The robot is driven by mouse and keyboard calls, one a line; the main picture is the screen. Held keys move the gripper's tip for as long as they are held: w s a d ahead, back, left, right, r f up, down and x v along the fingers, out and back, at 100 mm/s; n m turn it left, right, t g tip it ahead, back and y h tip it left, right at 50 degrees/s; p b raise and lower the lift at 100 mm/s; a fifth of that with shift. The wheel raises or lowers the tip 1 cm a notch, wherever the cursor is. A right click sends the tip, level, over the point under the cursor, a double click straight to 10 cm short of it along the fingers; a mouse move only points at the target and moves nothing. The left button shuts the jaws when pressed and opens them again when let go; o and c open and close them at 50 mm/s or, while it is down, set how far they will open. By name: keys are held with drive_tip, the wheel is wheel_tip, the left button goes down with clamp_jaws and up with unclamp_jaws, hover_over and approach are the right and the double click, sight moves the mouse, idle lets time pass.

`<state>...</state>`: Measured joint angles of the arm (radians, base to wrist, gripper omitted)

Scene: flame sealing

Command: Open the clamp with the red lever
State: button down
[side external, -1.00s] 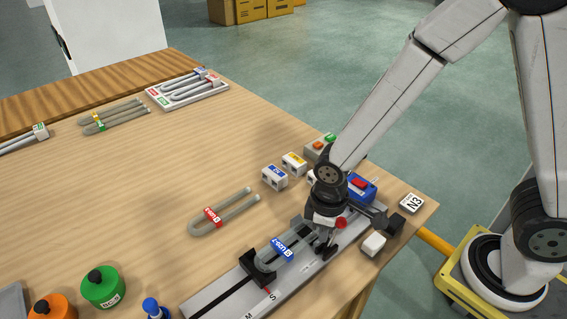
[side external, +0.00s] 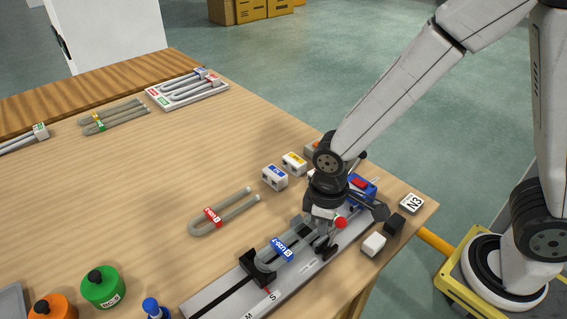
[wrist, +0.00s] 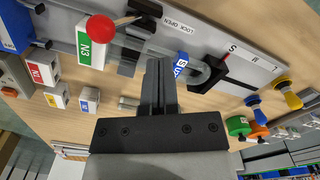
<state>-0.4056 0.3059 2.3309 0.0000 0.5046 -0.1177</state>
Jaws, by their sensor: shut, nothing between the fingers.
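The clamp lever has a red ball knob (wrist: 100,28) on a thin rod, beside the "LOCK OPEN" label in the wrist view. The red knob also shows in the side view (side external: 341,223), close to my gripper. My gripper (wrist: 157,64) is shut and empty, its fingertips apart from the knob in the wrist view. In the side view my gripper (side external: 323,243) is low over the clamp end of the grey rail (side external: 215,299). A U-shaped tube with a blue label (side external: 282,248) lies in the fixture. My gripper partly hides the clamp body.
A red-labelled U tube (side external: 211,216) lies left of the rail. Small white blocks (side external: 274,177) and a blue device (side external: 361,188) stand behind. A white block (side external: 373,244) and a dark block (side external: 394,225) sit at the right table edge. Bottles (side external: 102,287) stand front left.

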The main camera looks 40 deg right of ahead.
drive_tip(key=shift+r, duration=2.7)
drive_tip(key=shift+d, duration=0.15)
drive_tip(key=d+f+m+t, duration=0.1)
drive_tip(key=d+m, duration=0.5)
drive_tip(key=d, duration=0.6)
drive_tip(key=shift+s+t, duration=0.3)
drive_tip(key=shift+t, duration=0.5)
